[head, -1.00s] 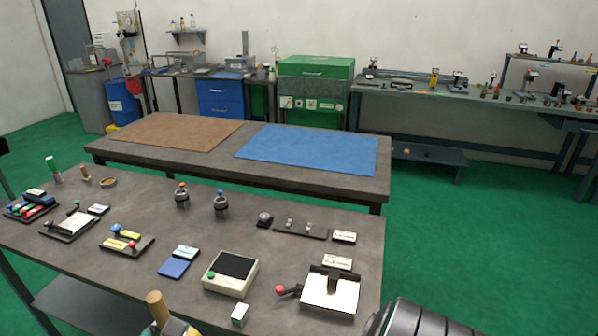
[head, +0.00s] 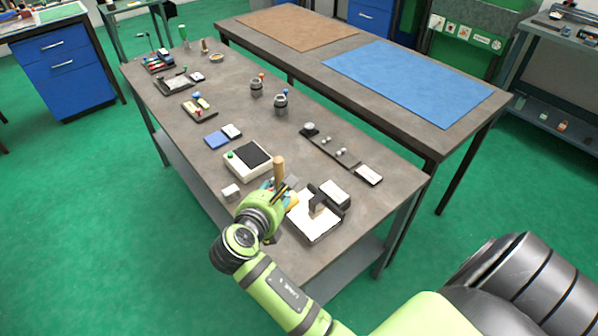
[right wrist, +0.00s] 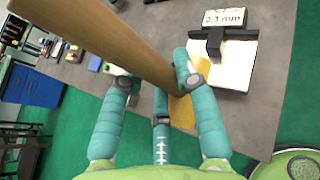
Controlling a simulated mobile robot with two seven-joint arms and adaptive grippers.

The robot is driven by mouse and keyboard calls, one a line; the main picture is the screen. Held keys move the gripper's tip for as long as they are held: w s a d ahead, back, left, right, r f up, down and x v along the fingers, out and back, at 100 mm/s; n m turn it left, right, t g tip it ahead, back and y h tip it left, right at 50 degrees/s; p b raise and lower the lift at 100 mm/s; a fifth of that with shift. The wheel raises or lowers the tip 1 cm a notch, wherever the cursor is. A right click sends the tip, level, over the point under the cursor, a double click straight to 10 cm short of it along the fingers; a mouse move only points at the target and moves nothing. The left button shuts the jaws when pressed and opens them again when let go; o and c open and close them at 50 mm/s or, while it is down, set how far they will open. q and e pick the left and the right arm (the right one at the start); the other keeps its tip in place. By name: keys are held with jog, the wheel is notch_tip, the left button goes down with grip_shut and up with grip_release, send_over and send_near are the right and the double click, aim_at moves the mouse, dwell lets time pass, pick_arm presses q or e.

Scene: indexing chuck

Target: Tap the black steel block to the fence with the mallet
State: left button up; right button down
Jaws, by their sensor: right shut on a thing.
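My right gripper (head: 279,194) is shut on the mallet's wooden handle (head: 278,168), which stands up out of the fingers beside the white plate. The handle (right wrist: 105,32) also crosses the right wrist view, between the teal fingertips (right wrist: 158,84). A tan piece below the fingers may be the mallet's head; it is partly hidden. The white plate (head: 312,229) lies just right of the gripper. A black piece (head: 317,204), seemingly the steel block, stands on it; it also shows in the right wrist view (right wrist: 214,40). I cannot tell block from fence clearly. My left gripper is out of view.
A white label (head: 335,194) reading 0.3 mm lies behind the plate. A dark-topped cream box (head: 248,158) and a small white block (head: 231,192) stand left of the gripper. A strip with small knobs (head: 332,148) lies behind. The bench's right front corner is mostly clear.

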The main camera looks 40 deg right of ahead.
jog(key=d+f, duration=0.1)
jog(key=w+d+f, duration=0.1)
jog(key=f, duration=0.1)
jog(key=d+f, duration=0.1)
jog(key=shift+w+d+f+p, duration=0.2)
jog(key=shift+w+d+p, duration=0.15)
jog(key=shift+d+p, duration=0.05)
jog(key=shift+w+f, duration=0.1)
jog(key=shift+f, duration=0.1)
jog(key=shift+r, duration=0.1)
jog(key=shift+r+p, duration=0.1)
jog(key=shift+p, duration=0.5)
jog(key=shift+d+f+b, duration=0.15)
jog(key=shift+f+b, duration=0.25)
jog(key=shift+f, duration=0.5)
jog(key=shift+d+f+b, duration=0.25)
jog(key=shift+f, duration=0.5)
jog(key=shift+d+f+b, duration=0.2)
jog(key=shift+f+b, duration=0.1)
jog(key=shift+f, duration=0.4)
jog(key=shift+d+f+b, duration=0.25)
jog(key=shift+f, duration=0.5)
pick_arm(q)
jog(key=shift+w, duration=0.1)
